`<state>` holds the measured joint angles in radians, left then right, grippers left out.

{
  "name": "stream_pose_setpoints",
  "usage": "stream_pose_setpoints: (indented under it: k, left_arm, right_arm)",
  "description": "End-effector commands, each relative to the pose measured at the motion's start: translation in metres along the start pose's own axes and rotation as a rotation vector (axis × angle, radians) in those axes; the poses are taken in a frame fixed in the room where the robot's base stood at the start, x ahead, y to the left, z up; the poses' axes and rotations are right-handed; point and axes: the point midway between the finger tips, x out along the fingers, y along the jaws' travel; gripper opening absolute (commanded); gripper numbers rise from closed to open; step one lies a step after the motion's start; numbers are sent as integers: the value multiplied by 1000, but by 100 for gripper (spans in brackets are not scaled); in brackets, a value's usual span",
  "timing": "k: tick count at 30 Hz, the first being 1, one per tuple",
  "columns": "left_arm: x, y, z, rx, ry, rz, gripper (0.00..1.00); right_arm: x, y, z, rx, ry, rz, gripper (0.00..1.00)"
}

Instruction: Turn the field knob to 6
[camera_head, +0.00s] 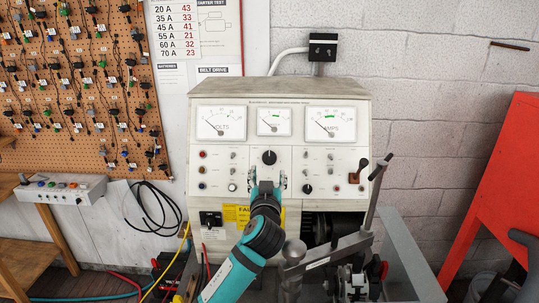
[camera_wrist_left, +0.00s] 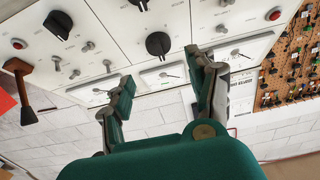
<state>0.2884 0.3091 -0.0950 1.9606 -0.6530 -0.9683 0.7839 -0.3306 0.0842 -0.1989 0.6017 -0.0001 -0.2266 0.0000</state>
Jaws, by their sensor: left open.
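The light-coloured tester panel (camera_head: 215,165) carries a large black knob (camera_head: 269,157) at its upper middle, under the middle gauge. This knob also shows in the left wrist view (camera_wrist_left: 158,44). A smaller black knob (camera_head: 308,188) sits lower right of it, also in the wrist view (camera_wrist_left: 58,24). A third dark knob (camera_wrist_left: 140,4) is cut off by the wrist view's top edge. I cannot read which knob is the field knob, nor any scale numbers. My left gripper (camera_head: 268,179) is open and empty in front of the panel, just below the large knob. Its fingers (camera_wrist_left: 160,67) are spread apart.
Toggle switches and coloured lamps (camera_head: 203,154) flank the knobs. A brown-based lever (camera_head: 362,167) stands at the panel's right. A grey clamp mechanism (camera_head: 345,245) sits below right. A red cabinet (camera_head: 495,180) stands at the right, a pegboard (camera_head: 75,130) at the left.

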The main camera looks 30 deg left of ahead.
Motion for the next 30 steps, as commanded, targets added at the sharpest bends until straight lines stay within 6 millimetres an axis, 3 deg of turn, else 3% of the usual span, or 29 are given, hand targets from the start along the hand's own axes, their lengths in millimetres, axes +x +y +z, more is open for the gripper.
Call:
stream_pose_setpoints:
  k: [6, 9, 16, 21, 26, 30]
  left_arm:
    - [48, 0, -5, 3, 0, -2, 58]
    - [66, -1, -4, 1, -1, -2, 58]
    - [89, 0, -1, 1, 0, 0, 58]
    - [92, 0, 0, 0, 0, 1, 58]
    - [92, 0, 0, 0, 0, 1, 58]
    - [92, 0, 0, 0, 0, 1, 43]
  right_arm:
    - [-24, 7, -50, 0, 77, 8, 62]
    - [-30, 9, -60, 0, 91, 10, 62]
    - [-36, 5, -42, 0, 63, 5, 62]
    - [-36, -1, -27, 1, 38, -2, 62]
    - [-36, -3, -29, 2, 41, -4, 62]
    - [-36, -2, -34, 2, 50, -3, 62]
